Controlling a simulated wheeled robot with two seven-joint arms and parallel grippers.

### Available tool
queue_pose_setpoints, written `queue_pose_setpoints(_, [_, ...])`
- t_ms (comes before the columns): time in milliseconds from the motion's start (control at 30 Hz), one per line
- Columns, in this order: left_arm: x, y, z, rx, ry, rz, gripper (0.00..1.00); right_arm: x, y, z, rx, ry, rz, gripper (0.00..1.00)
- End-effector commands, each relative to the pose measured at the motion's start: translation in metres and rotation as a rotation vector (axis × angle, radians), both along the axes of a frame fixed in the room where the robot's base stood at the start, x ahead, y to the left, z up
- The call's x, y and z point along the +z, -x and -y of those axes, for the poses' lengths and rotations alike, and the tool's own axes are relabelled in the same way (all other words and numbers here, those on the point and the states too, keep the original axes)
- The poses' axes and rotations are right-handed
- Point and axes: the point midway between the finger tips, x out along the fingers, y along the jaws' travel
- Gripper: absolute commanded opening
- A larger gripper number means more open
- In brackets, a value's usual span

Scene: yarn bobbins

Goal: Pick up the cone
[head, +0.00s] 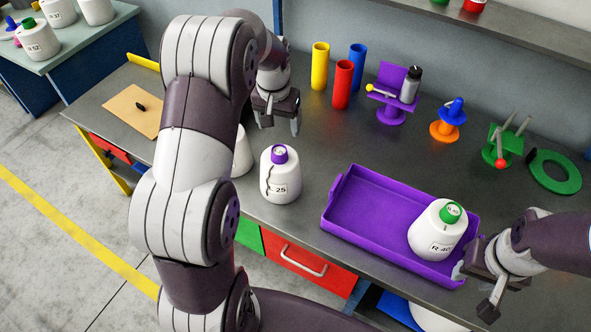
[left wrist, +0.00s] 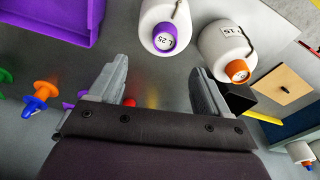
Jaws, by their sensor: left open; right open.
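A white cone with a purple top, marked 25 (head: 280,178), stands upright on the table; it also shows in the left wrist view (left wrist: 153,20). A second white cone (head: 242,155) is mostly hidden behind my left arm; the left wrist view shows its orange top (left wrist: 238,70). A white cone with a green top, marked R 40 (head: 437,232), sits in the purple tray (head: 345,212). My left gripper (head: 280,120) is open and empty above the table, behind the purple-topped cone. My right gripper (head: 476,291) is open at the tray's right end, close to the green-topped cone.
Yellow, red and blue tubes (head: 343,85), a purple stand with a bottle (head: 391,100), an orange-blue piece (head: 447,125) and green parts (head: 553,172) line the back. A clipboard (head: 133,110) lies at left. More cones (head: 38,40) stand on another table.

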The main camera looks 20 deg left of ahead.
Motion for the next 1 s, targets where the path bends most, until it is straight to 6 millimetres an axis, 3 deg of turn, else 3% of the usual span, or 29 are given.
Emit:
queue_pose_setpoints(200, [-0.044,-0.005,-0.001,-0.001,0.000,-0.002,0.78,0.013,0.000,0.000,0.000,0.000,0.000,0.43])
queue_pose_setpoints(367, [-0.062,-0.007,-0.003,-0.001,0.000,-0.001,0.78,0.020,0.000,0.000,0.000,0.000,0.000,0.43])
queue_pose_setpoints(600, [-0.103,-0.010,-0.009,-0.001,0.000,-0.001,0.78,0.036,0.000,0.000,0.000,0.000,0.000,0.43])
queue_pose_setpoints(833, [-0.109,-0.011,-0.009,-0.001,0.000,0.003,0.78,0.035,0.000,0.000,0.000,0.000,0.000,0.43])
queue_pose_setpoints(867, [-0.109,-0.011,-0.009,-0.001,0.000,0.003,0.75,0.035,0.000,0.000,0.000,0.000,0.000,0.43])
queue_pose_setpoints(1000, [-0.109,-0.011,-0.009,-0.001,0.000,0.003,0.29,0.035,0.000,0.000,0.000,0.000,0.000,0.43])
